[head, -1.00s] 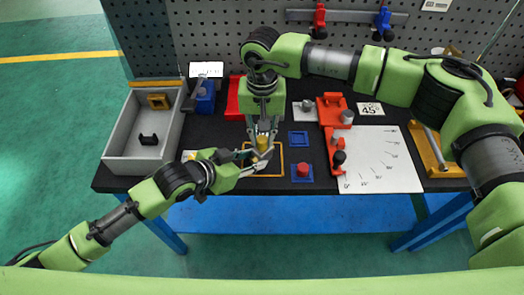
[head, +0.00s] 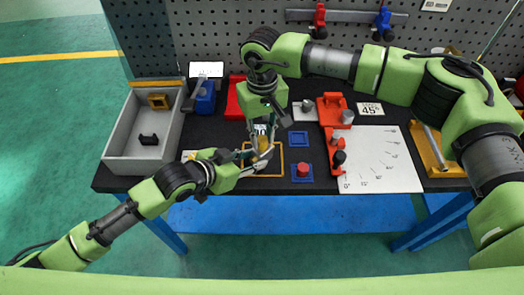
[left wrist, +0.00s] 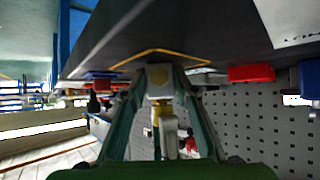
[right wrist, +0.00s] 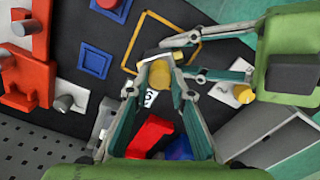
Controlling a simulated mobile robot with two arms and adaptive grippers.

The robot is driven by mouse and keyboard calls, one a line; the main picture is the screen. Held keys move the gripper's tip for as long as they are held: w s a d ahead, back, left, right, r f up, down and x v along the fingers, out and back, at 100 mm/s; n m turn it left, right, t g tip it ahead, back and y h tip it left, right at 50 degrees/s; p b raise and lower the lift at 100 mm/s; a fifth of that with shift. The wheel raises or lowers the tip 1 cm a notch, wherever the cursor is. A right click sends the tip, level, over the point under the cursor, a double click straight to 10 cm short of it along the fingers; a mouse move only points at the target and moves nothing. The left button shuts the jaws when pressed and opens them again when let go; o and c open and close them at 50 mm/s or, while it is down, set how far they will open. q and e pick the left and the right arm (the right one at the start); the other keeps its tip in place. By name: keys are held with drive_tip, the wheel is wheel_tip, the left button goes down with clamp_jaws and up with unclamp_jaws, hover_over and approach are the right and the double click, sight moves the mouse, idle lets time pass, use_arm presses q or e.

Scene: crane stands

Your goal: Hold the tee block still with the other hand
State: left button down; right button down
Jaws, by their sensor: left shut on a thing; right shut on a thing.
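The tee block (left wrist: 158,82) shows as a pale grey block with a yellowish face between the fingers of my left gripper (left wrist: 160,76) in the left wrist view. My left gripper reaches in from the left in the head view (head: 262,160) and is shut on the block. My right gripper (right wrist: 161,68) comes from above and is shut on a yellow cylindrical piece (right wrist: 160,77) at the block; the piece also shows in the head view (head: 264,144). The fingers hide much of the block and where the two parts meet.
A yellow square outline (head: 281,165) lies on the black table around the grippers. Blue square pads (head: 298,138), one bearing a red piece (head: 303,169), lie to the right. A grey bin (head: 119,158) stands at left, an angle chart (head: 385,150) at right. Both arms are very close together.

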drive_tip(key=shift+r, duration=0.1)
drive_tip(key=n, duration=0.5)
drive_tip(key=c, duration=1.7)
unclamp_jaws()
drive_tip(key=shift+c, duration=0.9)
